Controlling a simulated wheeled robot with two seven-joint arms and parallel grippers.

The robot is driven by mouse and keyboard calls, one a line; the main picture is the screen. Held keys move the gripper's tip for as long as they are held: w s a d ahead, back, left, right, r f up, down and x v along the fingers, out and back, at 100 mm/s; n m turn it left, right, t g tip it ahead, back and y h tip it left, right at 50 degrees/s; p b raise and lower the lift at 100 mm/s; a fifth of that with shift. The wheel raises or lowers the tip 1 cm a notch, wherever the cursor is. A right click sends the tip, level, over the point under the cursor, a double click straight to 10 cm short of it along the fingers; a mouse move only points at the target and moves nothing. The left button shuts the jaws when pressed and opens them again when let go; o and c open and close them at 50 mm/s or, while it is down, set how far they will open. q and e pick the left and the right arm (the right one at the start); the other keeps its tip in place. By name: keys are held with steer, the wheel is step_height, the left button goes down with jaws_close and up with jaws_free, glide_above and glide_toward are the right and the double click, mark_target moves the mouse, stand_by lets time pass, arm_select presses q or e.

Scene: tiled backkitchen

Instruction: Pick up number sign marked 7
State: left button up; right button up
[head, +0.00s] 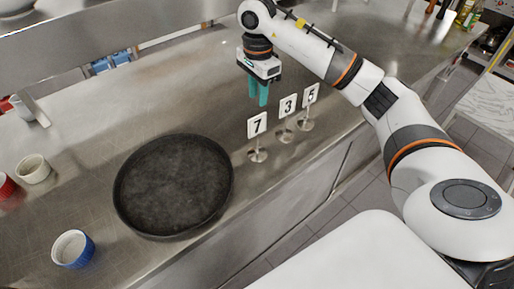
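The number sign marked 7 (257,125) stands upright on a round metal base at the counter's front edge, right of the black pan. The sign marked 3 (288,105) and the sign marked 5 (311,94) stand in a row behind it to the right. My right gripper (259,98) points down above the counter, behind sign 7 and apart from it. Its two teal fingers look close together from this angle, and I cannot tell how far apart they are. Nothing shows held in it. My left gripper is out of view.
A large black pan (174,186) lies left of the signs. A blue ramekin (73,249), a cream ramekin (33,168) and a red one (6,186) sit at the left. Bottles (468,14) stand at the far right. The steel counter behind the pan is clear.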

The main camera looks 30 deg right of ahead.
mark_target(257, 117)
step_height(257, 117, down, 3)
steer(key=shift+p, duration=0.4)
steer(key=shift+s+a+f+p, duration=0.1)
steer(key=shift+f+p, duration=0.45)
steer(key=shift+f, duration=0.05)
step_height(257, 117, down, 4)
steer(key=shift+a+r+p, duration=0.1)
steer(key=shift+r+p, duration=0.15)
steer(key=shift+p, duration=0.7)
steer(key=shift+f, duration=0.4)
steer(key=shift+c, duration=0.5)
jaws_close()
